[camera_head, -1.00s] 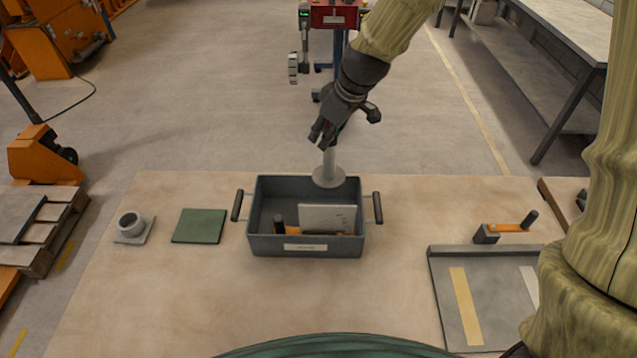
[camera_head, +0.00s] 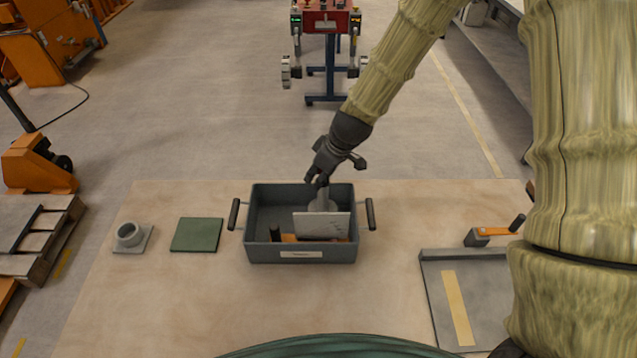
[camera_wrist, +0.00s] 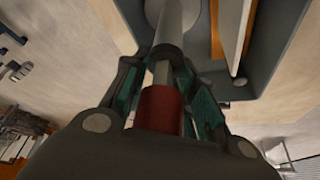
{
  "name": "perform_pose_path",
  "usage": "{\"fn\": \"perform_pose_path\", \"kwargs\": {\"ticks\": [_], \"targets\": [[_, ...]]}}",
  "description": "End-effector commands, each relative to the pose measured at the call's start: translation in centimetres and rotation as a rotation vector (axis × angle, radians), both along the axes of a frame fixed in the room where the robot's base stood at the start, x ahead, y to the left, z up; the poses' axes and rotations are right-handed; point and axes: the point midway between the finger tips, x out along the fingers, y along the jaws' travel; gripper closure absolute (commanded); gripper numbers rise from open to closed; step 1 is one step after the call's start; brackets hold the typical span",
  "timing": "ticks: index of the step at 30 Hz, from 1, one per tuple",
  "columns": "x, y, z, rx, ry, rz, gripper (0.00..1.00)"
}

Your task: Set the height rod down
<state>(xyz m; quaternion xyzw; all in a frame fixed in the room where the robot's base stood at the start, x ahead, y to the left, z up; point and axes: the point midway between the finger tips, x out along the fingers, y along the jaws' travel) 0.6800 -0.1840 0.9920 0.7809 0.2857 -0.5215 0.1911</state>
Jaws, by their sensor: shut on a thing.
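The height rod (camera_head: 321,200) is a grey rod with a round disc foot at its lower end. My gripper (camera_head: 318,182) is shut on its upper part and holds it upright. The rod's lower end is inside the grey bin (camera_head: 268,254), behind a light plate; whether the foot touches the floor is hidden. In the wrist view the rod (camera_wrist: 170,30) runs between my fingers (camera_wrist: 160,85), with a red band near the palm and the round foot at the top edge.
In the bin are the light plate (camera_head: 320,225), an orange piece and a dark knob. A green square pad (camera_head: 196,235) and a ring on a small plate (camera_head: 130,236) lie to the left. A tray with a yellow strip (camera_head: 458,308) is at right. Bare table surrounds the bin.

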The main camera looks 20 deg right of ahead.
Motion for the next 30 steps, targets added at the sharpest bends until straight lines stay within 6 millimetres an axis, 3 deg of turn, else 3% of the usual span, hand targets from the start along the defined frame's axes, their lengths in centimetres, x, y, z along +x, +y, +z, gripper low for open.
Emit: {"fn": "perform_pose_path", "kwargs": {"ticks": [12, 26, 27, 30], "targets": [[0.0, 0.0, -3.3, 0.002, 0.002, -0.001, 1.0], [0.0, 0.0, -4.0, 0.0, 0.0, -0.001, 1.0], [0.0, 0.0, -4.0, 0.0, 0.0, -0.001, 0.71], [0.0, 0.0, -3.9, 0.0, 0.0, -0.001, 0.53]]}}
